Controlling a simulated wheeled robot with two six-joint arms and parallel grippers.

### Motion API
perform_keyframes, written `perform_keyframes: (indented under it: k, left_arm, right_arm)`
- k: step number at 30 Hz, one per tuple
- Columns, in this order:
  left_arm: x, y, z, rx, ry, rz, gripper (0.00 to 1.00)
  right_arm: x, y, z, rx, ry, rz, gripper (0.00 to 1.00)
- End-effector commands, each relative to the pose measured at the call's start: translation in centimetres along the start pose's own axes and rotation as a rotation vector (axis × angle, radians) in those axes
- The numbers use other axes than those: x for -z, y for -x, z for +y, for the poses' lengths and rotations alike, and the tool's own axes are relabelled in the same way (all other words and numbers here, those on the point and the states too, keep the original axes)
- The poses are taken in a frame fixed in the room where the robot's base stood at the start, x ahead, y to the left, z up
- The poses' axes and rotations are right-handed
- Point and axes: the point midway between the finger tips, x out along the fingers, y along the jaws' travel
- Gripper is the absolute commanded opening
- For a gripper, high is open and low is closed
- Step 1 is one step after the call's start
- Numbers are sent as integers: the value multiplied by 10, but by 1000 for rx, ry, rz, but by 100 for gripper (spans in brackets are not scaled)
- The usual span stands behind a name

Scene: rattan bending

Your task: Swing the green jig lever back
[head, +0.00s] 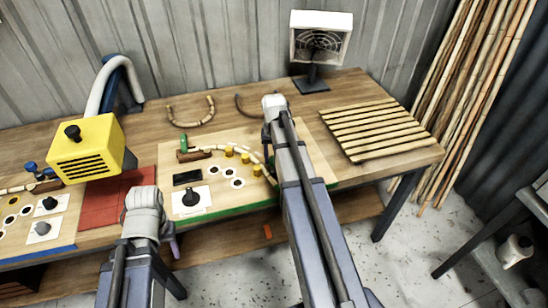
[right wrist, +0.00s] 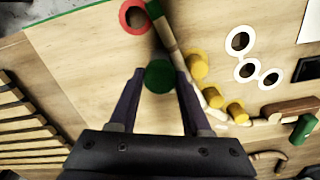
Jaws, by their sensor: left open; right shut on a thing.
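The jig board (head: 240,205) with a green front edge lies on the workbench. On it a pale rattan piece (head: 247,146) curves along several yellow pegs (head: 246,158), from a brown block (head: 199,155) with a green knob toward my right arm. In the right wrist view, the green lever's round handle (right wrist: 158,76) sits between the fingers of my right gripper (right wrist: 160,80), which is shut on it. In the head view my right arm hides this grip. My left gripper (head: 175,246) is open and empty, in front of the bench edge, mostly hidden by its wrist.
A yellow box (head: 86,150) with a hose stands at the left, near a red mat (head: 108,205). A slatted rack (head: 372,128) lies right of the jig. A white heater (head: 320,38) stands behind. Bent rattan pieces (head: 190,122) lie at the back. Red ring (right wrist: 133,15) beside the handle.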

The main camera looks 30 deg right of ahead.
Motion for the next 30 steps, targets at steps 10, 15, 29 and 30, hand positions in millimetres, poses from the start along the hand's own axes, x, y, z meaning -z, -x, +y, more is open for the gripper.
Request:
perform_keyframes:
  k: [10,15,29,30]
  left_arm:
    - [0,0,0,0,0,0,50]
    - [0,0,0,0,0,0,50]
    - [0,0,0,0,0,0,50]
    - [0,0,0,0,0,0,50]
  right_arm:
    - [0,0,0,0,0,0,0]
    - [0,0,0,0,0,0,0]
    - [30,0,-10,0,119,0,0]
    - [37,0,-13,0,148,0,0]
